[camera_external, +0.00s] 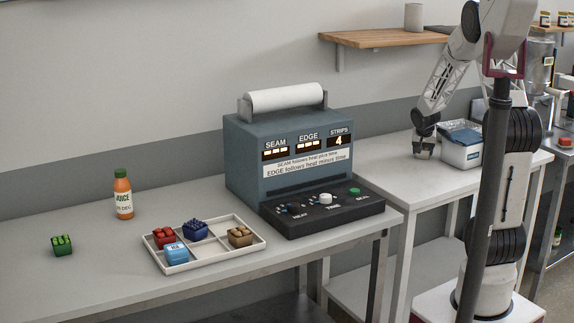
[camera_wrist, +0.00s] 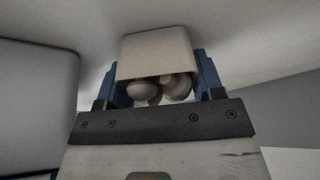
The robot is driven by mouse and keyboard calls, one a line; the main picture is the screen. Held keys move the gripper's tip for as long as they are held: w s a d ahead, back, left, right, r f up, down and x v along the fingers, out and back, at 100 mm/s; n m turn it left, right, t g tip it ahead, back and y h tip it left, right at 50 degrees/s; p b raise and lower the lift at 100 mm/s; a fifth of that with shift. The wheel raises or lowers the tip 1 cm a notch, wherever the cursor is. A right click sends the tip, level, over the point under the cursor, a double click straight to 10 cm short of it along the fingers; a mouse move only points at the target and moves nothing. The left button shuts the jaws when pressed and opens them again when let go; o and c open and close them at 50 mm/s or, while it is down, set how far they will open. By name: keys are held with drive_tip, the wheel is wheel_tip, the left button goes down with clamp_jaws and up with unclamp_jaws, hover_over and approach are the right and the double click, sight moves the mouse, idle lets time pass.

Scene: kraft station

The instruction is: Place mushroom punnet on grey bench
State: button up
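In the external view, my gripper (camera_external: 424,150) points down, low over the pale table at the right, just left of a white box. In the wrist view, the mushroom punnet (camera_wrist: 157,52), a beige tub with pale round mushrooms (camera_wrist: 150,90), sits between the two blue fingers of my gripper (camera_wrist: 160,80). The fingers look pressed against its sides. The punnet is hard to make out in the external view. The light grey bench (camera_external: 110,275) runs along the left and front of the external view.
A white tray (camera_external: 222,258) with several small punnets, a juice bottle (camera_external: 123,197), a green punnet (camera_external: 62,245) and a sealing machine (camera_external: 290,160) stand on the bench. The white box (camera_external: 461,155) holds blue packs. Bare bench surface lies left of the tray.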

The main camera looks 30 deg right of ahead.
drive_tip(key=c, duration=0.4)
drive_tip(key=shift+r, duration=0.1)
drive_tip(key=shift+r, duration=4.95)
drive_tip(key=w+a+r+n+y, duration=0.1)
drive_tip(key=w+a+n, duration=0.2)
drive_tip(key=w+a, duration=0.3)
drive_tip(key=w+a+r+n+t+y, duration=0.1)
drive_tip(key=w+a, duration=0.6)
drive_tip(key=a, duration=0.7)
drive_tip(key=w+a+r+n+y, duration=0.1)
drive_tip(key=w+a+r+n, duration=0.2)
drive_tip(key=a, duration=0.8)
drive_tip(key=shift+w+n, duration=1)
drive_tip(key=shift+w, duration=0.65)
